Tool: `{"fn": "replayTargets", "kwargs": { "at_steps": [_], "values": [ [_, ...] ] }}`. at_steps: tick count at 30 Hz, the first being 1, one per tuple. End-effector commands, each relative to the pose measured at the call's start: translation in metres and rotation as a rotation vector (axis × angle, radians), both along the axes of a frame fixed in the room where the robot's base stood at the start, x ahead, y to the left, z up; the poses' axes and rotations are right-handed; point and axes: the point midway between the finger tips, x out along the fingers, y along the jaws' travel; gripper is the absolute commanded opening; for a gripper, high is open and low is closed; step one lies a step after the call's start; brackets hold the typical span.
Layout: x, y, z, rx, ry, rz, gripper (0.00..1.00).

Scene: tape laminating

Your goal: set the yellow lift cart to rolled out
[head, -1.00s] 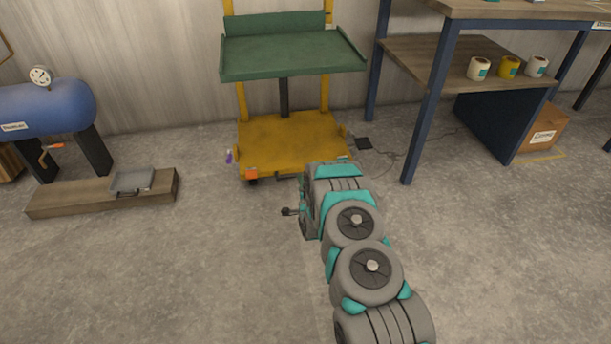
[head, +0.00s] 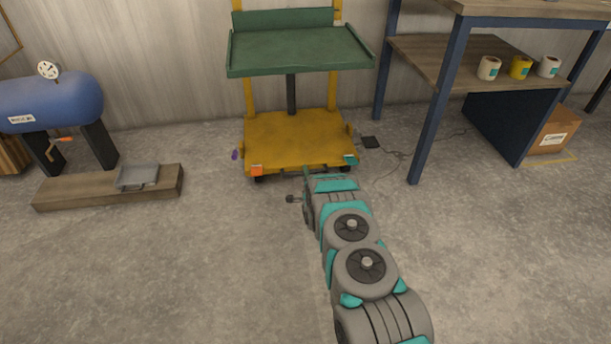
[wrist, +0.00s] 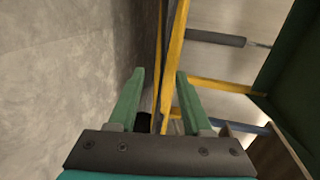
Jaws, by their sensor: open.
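The yellow lift cart (head: 298,136) stands against the wall in the head view, with a flat yellow base, yellow uprights and a raised green platform (head: 300,50) on a dark column. An orange mark (head: 257,170) and a teal mark (head: 351,160) sit on its front corners. My gripper (wrist: 158,78) is open, with two green fingers in the wrist view. The cart's yellow base edge (wrist: 160,60) appears edge-on between and beyond the fingers; I cannot tell whether they touch it. In the head view my arm ends just before the cart's front edge and hides the fingers.
A blue tank with a gauge (head: 50,103) and a low wooden plank (head: 100,187) stand left. A blue-legged workbench (head: 430,125) with tape rolls stands right. A black pad with a cable (head: 370,142) lies beside the cart. The floor in front is clear.

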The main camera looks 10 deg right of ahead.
Motion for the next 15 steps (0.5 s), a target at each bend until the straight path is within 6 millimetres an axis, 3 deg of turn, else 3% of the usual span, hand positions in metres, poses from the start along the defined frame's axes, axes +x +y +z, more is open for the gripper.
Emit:
{"fn": "replayTargets", "kwargs": {
  "at_steps": [11,15],
  "values": [
    [0.0043,0.0,-0.0003,0.0,-0.001,0.0,0.49],
    [0.0042,0.0,-0.0003,0.0,-0.001,0.0,0.37]
  ]
}}
